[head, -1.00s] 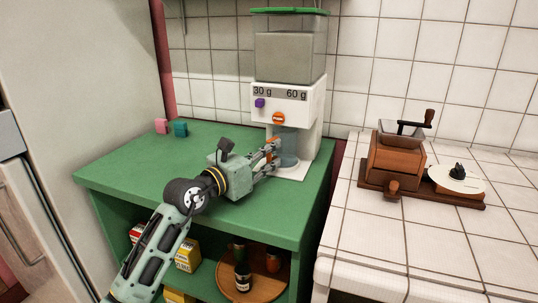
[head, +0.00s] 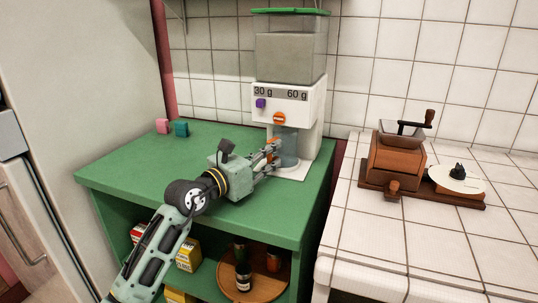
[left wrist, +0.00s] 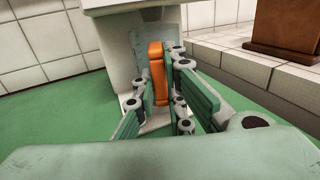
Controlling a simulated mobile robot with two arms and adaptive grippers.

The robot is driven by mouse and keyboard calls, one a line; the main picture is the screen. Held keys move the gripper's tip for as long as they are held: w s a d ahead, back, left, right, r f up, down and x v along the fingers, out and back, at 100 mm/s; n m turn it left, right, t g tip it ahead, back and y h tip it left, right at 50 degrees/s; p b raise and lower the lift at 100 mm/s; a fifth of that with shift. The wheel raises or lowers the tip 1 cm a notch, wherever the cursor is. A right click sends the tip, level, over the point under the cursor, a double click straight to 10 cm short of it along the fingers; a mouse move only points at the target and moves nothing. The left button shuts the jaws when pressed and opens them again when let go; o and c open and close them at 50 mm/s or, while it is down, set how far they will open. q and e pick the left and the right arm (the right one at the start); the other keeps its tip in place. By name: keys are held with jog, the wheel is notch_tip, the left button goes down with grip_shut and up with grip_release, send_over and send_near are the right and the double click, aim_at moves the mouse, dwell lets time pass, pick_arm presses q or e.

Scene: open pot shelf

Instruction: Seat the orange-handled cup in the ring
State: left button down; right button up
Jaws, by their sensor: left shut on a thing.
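The cup (head: 289,146) is clear and bluish and stands under the spout of the white dispenser (head: 307,108), above its white base plate. Its orange handle faces my left gripper (head: 272,152). In the left wrist view the orange handle (left wrist: 157,72) is upright between the fingers of my left gripper (left wrist: 160,97), which is shut on it. The clear cup wall (left wrist: 141,58) shows behind the handle. I cannot make out the ring, and the cup's bottom is partly hidden by the fingers. My right gripper is not in view.
A wooden grinder (head: 397,160) stands on the tiled counter at right.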

pick_arm(q)
jog(key=c, duration=1.7)
grip_release()
jog(key=shift+d+f, duration=0.1)
jog(key=shift+f, duration=0.55)
jog(key=shift+c, duration=0.2)
jog(key=shift+f, duration=0.1)
jog(key=shift+s, duration=0.1)
jog(key=v, duration=1.1)
jog(key=shift+r, duration=0.35)
jog(key=shift+s+a+r, duration=0.15)
jog(key=shift+s+a, duration=0.15)
jog(key=shift+a, duration=0.2)
jog(key=shift+r, duration=0.1)
jog(key=shift+d, duration=0.1)
